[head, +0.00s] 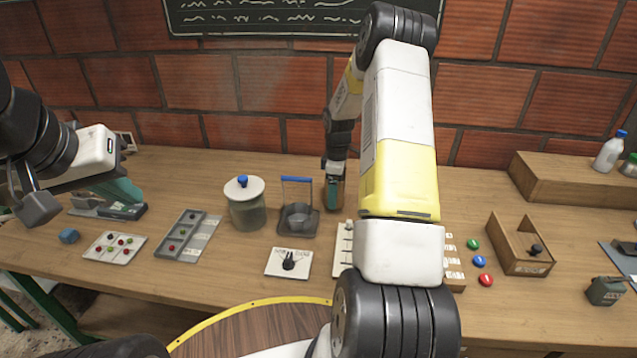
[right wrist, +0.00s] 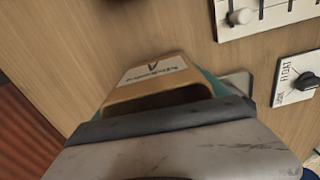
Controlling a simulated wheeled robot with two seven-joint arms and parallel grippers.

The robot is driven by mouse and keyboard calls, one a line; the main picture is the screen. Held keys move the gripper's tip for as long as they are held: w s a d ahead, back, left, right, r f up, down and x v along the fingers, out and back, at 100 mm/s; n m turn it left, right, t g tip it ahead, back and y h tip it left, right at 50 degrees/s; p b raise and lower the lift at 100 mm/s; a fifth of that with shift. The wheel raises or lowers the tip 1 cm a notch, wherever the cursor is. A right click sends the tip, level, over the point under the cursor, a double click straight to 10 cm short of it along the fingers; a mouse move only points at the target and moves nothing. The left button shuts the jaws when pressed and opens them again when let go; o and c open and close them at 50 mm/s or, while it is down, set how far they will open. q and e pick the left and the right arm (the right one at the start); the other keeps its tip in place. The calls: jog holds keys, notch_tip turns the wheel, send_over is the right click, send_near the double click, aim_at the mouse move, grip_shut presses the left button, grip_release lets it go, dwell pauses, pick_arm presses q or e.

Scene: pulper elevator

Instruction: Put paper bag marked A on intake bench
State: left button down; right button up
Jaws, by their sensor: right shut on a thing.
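The paper bag marked A (right wrist: 152,72) is brown with a pale printed label. It is in my right gripper (right wrist: 165,105), whose teal finger shows beside it in the right wrist view. In the head view the bag (head: 335,192) is small and brown under my right gripper (head: 335,172), near the back of the wooden bench (head: 200,285). I cannot tell whether the bag touches the bench top. No bench label reads as intake. My left gripper (head: 118,192) is at the far left, over the bench; its jaw gap is not clear.
A lidded jar (head: 246,208) and a blue-handled stand (head: 297,215) are left of the bag. A switch plate (head: 289,263) is in front. Coloured buttons (head: 479,261), an open wooden box (head: 520,247) and a raised wooden step (head: 570,182) are to the right. A brick wall (head: 270,85) stands behind.

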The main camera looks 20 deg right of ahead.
jog(key=shift+f, duration=0.95)
jog(key=o, duration=1.6)
jog(key=shift+f, duration=0.15)
jog(key=shift+c, duration=0.2)
